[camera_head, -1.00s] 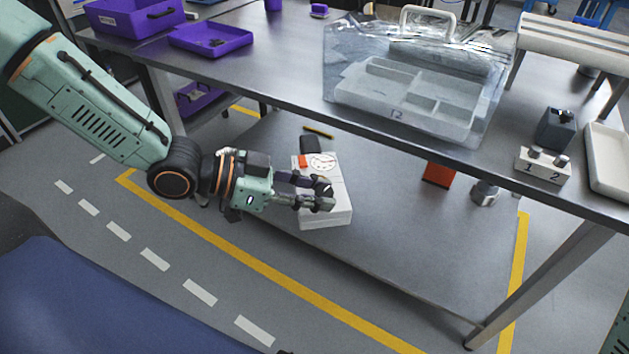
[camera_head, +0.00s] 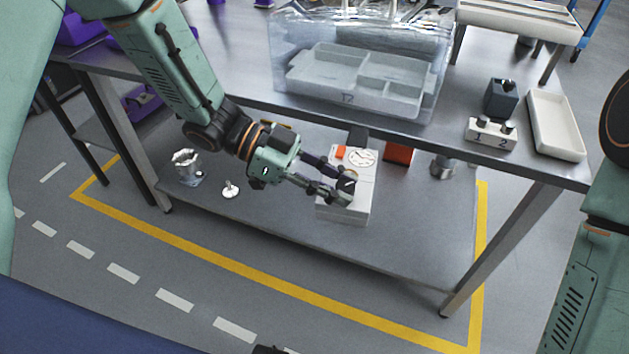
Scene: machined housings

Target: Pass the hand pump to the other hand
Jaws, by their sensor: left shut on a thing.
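The hand pump (camera_head: 343,210) looks like a white boxy body with a round dial, an orange part and a dark part at its top. My left gripper (camera_head: 345,188) comes in from the left and is shut on it. A dark rounded piece shows between the fingertips; I cannot tell whether it belongs to the pump. The pump appears in front of the table's lower shelf, and the fingers hide part of it. My right arm shows at the right edge, but its gripper is out of view.
The metal table (camera_head: 240,88) bears a clear case (camera_head: 360,75), a numbered block (camera_head: 491,134), a dark block (camera_head: 501,97) and a white tray (camera_head: 556,125). The lower shelf (camera_head: 270,215) holds a silver part (camera_head: 186,166), a small white part (camera_head: 230,190), a red box (camera_head: 398,153) and a metal cylinder (camera_head: 443,167).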

